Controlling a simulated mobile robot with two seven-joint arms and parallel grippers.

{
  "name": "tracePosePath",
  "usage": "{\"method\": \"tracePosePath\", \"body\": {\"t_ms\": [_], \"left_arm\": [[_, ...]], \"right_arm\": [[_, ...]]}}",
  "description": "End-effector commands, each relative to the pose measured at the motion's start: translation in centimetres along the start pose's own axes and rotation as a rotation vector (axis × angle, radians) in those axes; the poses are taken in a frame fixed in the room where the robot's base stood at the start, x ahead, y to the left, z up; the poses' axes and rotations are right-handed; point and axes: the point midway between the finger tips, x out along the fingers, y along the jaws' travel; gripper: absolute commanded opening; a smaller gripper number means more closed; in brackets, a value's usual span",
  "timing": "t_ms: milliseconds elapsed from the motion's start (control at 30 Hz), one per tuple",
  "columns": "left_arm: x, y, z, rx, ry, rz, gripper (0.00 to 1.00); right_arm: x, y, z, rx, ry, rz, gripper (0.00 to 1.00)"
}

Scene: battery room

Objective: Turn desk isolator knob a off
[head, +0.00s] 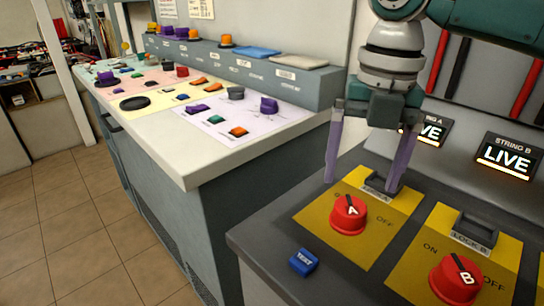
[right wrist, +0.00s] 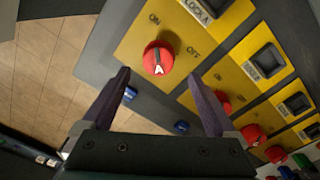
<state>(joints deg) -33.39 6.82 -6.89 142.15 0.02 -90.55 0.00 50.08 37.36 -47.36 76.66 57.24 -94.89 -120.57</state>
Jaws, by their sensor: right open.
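Red knob A (head: 348,214) sits on a yellow plate (head: 377,238) marked ON and OFF, on the dark desk panel. The knob also shows in the right wrist view (right wrist: 158,58), ahead of the fingertips. My right gripper (head: 364,186) is open, its two purple fingers above and behind the knob and apart from it. In the right wrist view the open fingers (right wrist: 163,84) have nothing between them. My left gripper is not in view.
Red knob B (head: 456,280) is on the neighbouring yellow plate. A blue TEST button (head: 303,262) is left of knob A. The Lock A bracket (head: 382,185) stands behind knob A, close to the right finger. LIVE signs (head: 506,158) are lit behind. A grey console (head: 215,185) stands left.

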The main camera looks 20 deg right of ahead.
Motion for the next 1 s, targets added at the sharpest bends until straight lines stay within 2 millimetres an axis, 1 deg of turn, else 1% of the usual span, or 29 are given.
{"method": "tracePosePath", "body": {"t_ms": [33, 100, 200, 300, 433, 700, 1000], "left_arm": [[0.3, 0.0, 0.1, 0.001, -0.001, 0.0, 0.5], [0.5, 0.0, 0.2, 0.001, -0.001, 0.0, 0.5], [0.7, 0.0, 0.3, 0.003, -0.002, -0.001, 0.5], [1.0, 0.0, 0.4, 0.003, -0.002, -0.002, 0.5], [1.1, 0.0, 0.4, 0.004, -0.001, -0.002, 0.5], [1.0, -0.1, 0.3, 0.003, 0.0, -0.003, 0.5], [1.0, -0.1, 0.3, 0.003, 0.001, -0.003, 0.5]], "right_arm": [[1.3, 0.0, -0.2, -0.001, 0.005, -0.002, 0.93], [2.7, 0.0, -0.1, 0.0, 0.004, -0.002, 0.93], [4.3, 0.0, -0.1, -0.001, 0.003, -0.001, 0.93], [5.5, 0.1, -0.1, 0.0, 0.001, 0.0, 0.93], [6.3, 0.0, -0.1, -0.001, 0.0, 0.0, 0.93], [6.4, 0.1, -0.1, -0.001, -0.001, 0.0, 0.93], [6.4, 0.1, -0.1, -0.001, 0.0, 0.0, 0.59]]}}
